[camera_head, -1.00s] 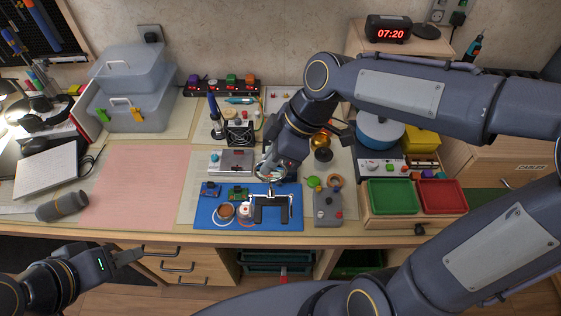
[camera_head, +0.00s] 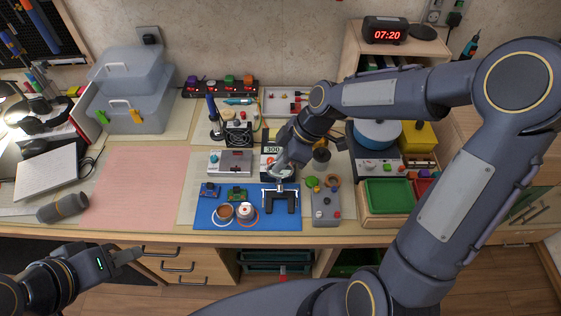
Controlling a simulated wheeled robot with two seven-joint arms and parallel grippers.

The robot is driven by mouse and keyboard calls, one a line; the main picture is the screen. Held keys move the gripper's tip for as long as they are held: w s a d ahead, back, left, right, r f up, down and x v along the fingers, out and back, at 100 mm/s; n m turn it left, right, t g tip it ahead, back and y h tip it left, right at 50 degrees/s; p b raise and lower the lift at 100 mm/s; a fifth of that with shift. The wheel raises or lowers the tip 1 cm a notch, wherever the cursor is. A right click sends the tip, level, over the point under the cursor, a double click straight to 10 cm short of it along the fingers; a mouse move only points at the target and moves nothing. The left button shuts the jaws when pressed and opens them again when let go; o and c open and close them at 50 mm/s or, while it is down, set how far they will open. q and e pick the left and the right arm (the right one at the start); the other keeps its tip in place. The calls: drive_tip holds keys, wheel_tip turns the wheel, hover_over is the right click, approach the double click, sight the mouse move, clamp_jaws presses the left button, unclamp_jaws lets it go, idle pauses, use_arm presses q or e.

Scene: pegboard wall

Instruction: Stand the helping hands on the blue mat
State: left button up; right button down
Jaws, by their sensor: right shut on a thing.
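The helping hands (camera_head: 281,203), with a black base and a silver crossbar, are upright over the right part of the blue mat (camera_head: 208,215). My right gripper (camera_head: 279,178) is shut on their upper part from behind, and the fingers hide some of it. The base appears at or very near the mat surface; I cannot tell whether it touches. My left gripper (camera_head: 128,255) is away from the mat, in front of the table edge at lower left, and its jaw opening is unclear.
Two small boards (camera_head: 237,194), a copper-coloured round item (camera_head: 225,211) and a white spool (camera_head: 246,210) occupy the mat's left and middle. A grey box (camera_head: 326,206) stands just right of the mat. A pink mat (camera_head: 135,190) at left is clear.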

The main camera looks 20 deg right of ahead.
drive_tip(key=shift+s+a+f, duration=0.1)
drive_tip(key=shift+s+f, duration=0.15)
drive_tip(key=shift+s, duration=0.05)
drive_tip(key=c, duration=1.8)
unclamp_jaws()
drive_tip(key=shift+c, duration=0.2)
drive_tip(key=shift+o, duration=1.4)
drive_tip(key=shift+w+r, duration=0.1)
drive_tip(key=shift+r, duration=0.05)
